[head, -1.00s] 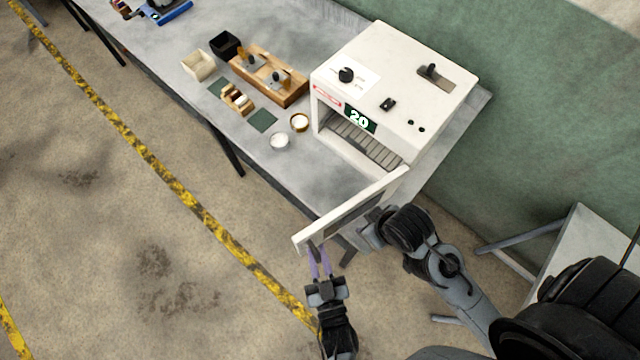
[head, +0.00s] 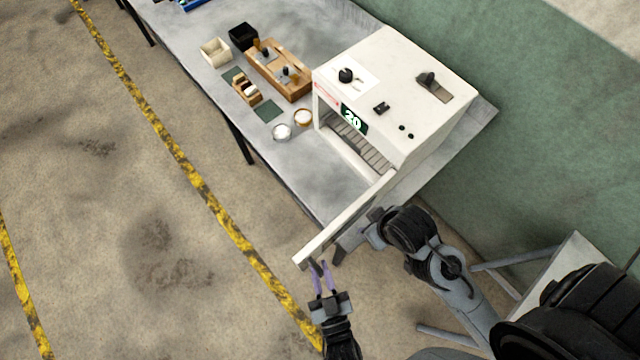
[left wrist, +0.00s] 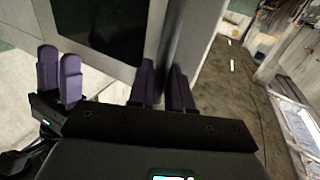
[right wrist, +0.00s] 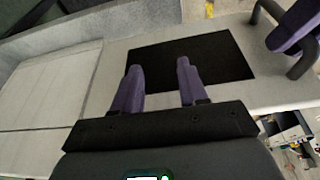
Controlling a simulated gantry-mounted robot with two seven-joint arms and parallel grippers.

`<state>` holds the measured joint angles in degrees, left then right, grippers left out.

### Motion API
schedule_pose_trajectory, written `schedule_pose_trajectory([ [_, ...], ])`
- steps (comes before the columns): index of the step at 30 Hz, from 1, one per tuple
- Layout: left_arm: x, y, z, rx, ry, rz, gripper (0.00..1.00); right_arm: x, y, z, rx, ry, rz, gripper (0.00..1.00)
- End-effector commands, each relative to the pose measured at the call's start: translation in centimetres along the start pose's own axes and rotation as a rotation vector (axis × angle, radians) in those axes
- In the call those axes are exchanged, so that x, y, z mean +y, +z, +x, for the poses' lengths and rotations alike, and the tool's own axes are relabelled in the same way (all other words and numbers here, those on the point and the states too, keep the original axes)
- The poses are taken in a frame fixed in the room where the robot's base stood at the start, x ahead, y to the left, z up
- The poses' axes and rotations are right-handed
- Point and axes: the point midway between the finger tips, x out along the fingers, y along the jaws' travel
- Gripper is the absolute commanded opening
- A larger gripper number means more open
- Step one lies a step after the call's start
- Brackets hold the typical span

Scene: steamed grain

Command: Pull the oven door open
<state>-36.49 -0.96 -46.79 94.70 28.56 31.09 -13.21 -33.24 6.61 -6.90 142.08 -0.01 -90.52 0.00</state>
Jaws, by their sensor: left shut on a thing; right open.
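The white oven (head: 400,85) stands on the table at upper right in the head view. Its door (head: 345,222) is swung wide open, jutting toward the lower left. Its outer face with a dark window (left wrist: 100,25) shows in the left wrist view. My left gripper (head: 321,268) is shut on the dark door handle (left wrist: 172,45) at the door's free end. My right gripper (right wrist: 158,78) is open, with both fingers in front of the door's outer face and dark window in the right wrist view. Whether they touch the door is unclear; the head view mostly hides them.
On the table (head: 215,110) left of the oven are a wooden rack (head: 280,72), two small round dishes (head: 282,131), a cream box (head: 215,52) and a black box (head: 243,37). A green wall lies behind. The floor left of the door is clear.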

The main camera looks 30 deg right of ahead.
Motion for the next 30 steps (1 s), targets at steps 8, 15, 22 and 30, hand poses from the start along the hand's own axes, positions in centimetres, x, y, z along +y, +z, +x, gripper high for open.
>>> schedule_pose_trajectory([
  [8, 0.1, 0.1, 0.0, -0.003, 0.003, 0.0, 0.35, 0.0, 0.0, 0.0, 0.0, -0.001, 0.001, 0.43],
  [15, 0.0, 0.1, -0.1, -0.002, 0.002, 0.0, 0.35, 0.0, 0.0, 0.1, 0.0, 0.001, -0.002, 0.43],
  [22, 0.1, 0.3, -2.2, -0.005, 0.004, 0.0, 0.35, 0.2, 0.2, 0.5, -0.001, 0.007, -0.008, 0.43],
  [30, 0.0, 0.3, -6.9, -0.005, 0.003, 0.0, 0.35, 0.2, 0.4, 1.2, -0.001, 0.007, -0.008, 0.43],
])
